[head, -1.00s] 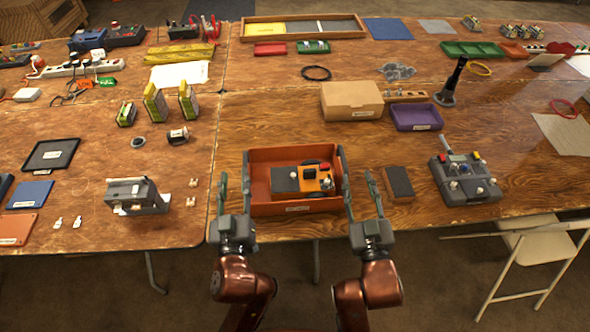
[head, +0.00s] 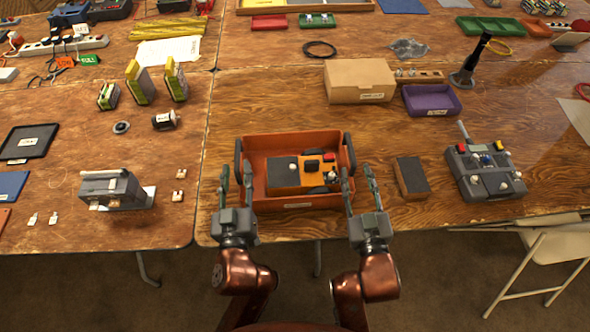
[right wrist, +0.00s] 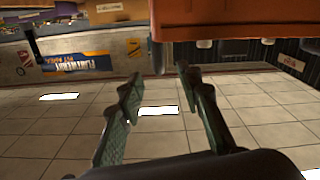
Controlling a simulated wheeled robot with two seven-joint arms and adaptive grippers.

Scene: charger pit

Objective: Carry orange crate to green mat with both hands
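The orange crate (head: 285,142) sits near the front edge of the wooden table, with an orange-and-grey device (head: 300,174) inside. Dark handles show at its left (head: 239,160) and right (head: 350,152) ends. My left gripper (head: 237,172) is open at the crate's front left corner, its fingers apart and empty. My right gripper (head: 357,172) is open at the front right corner; the head view does not settle whether it touches the crate. In the right wrist view its fingers (right wrist: 159,78) are apart with nothing between them, below the crate (right wrist: 225,20). I see no green mat.
A small orange-and-black block (head: 411,178) and a grey control box (head: 485,172) stand right of the crate. A cardboard box (head: 360,82) and a purple tray (head: 432,101) are behind it. A grey device (head: 112,190) stands left.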

